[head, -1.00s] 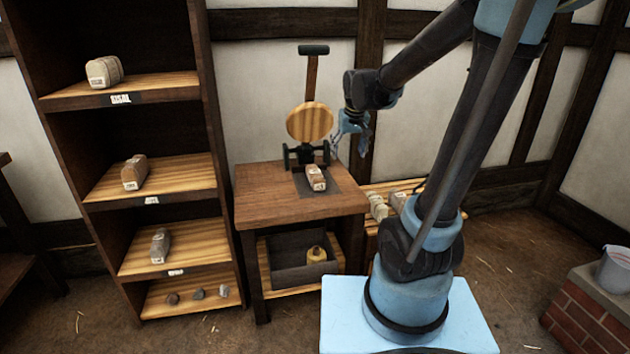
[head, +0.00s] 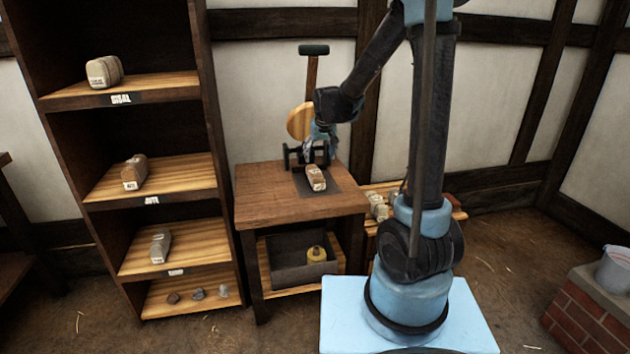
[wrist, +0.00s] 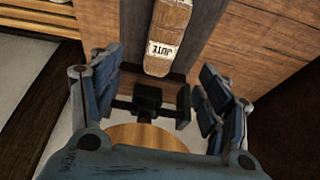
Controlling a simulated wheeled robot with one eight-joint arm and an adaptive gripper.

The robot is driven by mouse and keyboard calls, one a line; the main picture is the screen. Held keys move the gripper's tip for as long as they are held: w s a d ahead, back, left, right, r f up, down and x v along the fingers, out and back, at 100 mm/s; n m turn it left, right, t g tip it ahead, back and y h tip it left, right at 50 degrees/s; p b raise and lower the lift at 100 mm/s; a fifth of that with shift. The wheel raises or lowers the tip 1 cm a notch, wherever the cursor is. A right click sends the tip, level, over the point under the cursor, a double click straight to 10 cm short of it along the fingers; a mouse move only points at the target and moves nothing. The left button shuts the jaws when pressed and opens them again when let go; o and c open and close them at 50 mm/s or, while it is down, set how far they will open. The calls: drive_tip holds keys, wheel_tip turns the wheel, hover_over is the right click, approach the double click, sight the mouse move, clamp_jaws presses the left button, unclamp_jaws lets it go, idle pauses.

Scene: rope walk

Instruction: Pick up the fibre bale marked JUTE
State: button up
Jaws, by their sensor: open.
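A tan fibre bale with a white label (head: 316,178) lies on the dark plate on top of the small wooden table. In the wrist view the bale (wrist: 171,28) shows a label reading JUTE, at the top between my open fingers. My gripper (wrist: 163,100) is open and empty. In the head view my gripper (head: 318,150) is above the back of the table, just behind and above the bale, apart from it. The fingertips are small and partly hidden against the dark stand there.
A dark stand with a round wooden disc (head: 300,121) and an upright T-handle (head: 313,50) rises at the table's back. Shelves at left hold more bales (head: 134,172). Other bales (head: 378,205) lie on a low rack right of the table (head: 270,190). A brick block with a bucket (head: 614,268) stands far right.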

sight(316, 172)
drive_tip(key=x, duration=0.7)
drive_tip(key=shift+w+f, duration=0.15)
drive_tip(key=shift+f, duration=0.2)
drive_tip(key=shift+a+x, duration=0.2)
drive_tip(key=shift+x, duration=2.45)
drive_tip(key=shift+c, duration=0.6)
drive_tip(key=c, duration=1.2)
drive_tip(key=shift+r, duration=0.15)
